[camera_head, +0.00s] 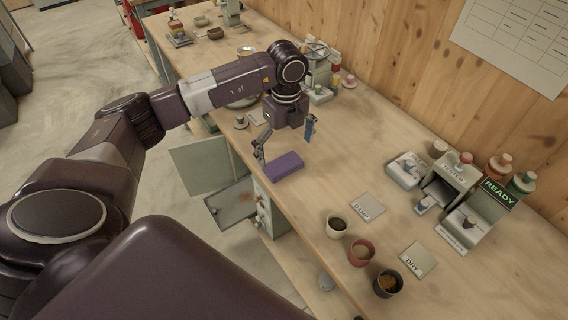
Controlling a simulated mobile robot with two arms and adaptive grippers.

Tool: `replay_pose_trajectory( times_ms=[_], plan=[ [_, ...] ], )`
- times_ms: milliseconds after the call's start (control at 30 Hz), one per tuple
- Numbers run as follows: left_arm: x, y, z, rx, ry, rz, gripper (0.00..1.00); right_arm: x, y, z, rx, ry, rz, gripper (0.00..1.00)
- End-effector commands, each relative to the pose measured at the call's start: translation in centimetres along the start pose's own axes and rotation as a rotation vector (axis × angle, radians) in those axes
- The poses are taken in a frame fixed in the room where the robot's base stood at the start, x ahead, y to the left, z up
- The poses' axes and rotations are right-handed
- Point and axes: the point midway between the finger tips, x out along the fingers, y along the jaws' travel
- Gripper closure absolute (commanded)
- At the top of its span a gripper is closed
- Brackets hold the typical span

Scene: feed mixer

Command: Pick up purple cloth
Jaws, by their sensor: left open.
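The purple cloth (286,166) lies as a flat folded block on the wooden bench, close to its front edge. My left gripper (286,146) is above and just behind the cloth, its fingers pointing down and spread wide apart. One finger is at the left of the cloth and the other, with a blue part, is at its upper right. The gripper is empty; whether a fingertip touches the cloth, I cannot tell. My right gripper is not in view.
Several small cups, among them a red cup (361,252), stand near the front edge with a DAMP card (367,207) and a DRY card (418,259). A machine with a READY display (497,194) stands at the right. The bench between is clear.

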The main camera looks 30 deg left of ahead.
Motion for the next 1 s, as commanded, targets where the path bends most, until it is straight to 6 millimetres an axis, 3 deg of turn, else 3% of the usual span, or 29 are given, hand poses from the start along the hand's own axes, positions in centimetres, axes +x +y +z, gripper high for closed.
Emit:
replay_pose_trajectory(
  times_ms=[200, 333, 633, 1000],
  plan=[
    [2.8, 0.4, 0.2, 0.000, 0.003, 0.004, 0.00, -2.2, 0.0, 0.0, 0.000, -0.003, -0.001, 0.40],
    [4.6, 0.3, 0.1, 0.002, 0.003, 0.002, 0.00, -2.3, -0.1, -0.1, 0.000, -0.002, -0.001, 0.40],
    [5.2, 0.2, 0.1, 0.003, 0.003, -0.002, 0.00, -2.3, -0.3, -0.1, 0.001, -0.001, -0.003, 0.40],
    [5.2, 0.2, 0.1, 0.003, 0.003, -0.002, 0.41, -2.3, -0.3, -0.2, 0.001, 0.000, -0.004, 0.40]
  ],
)
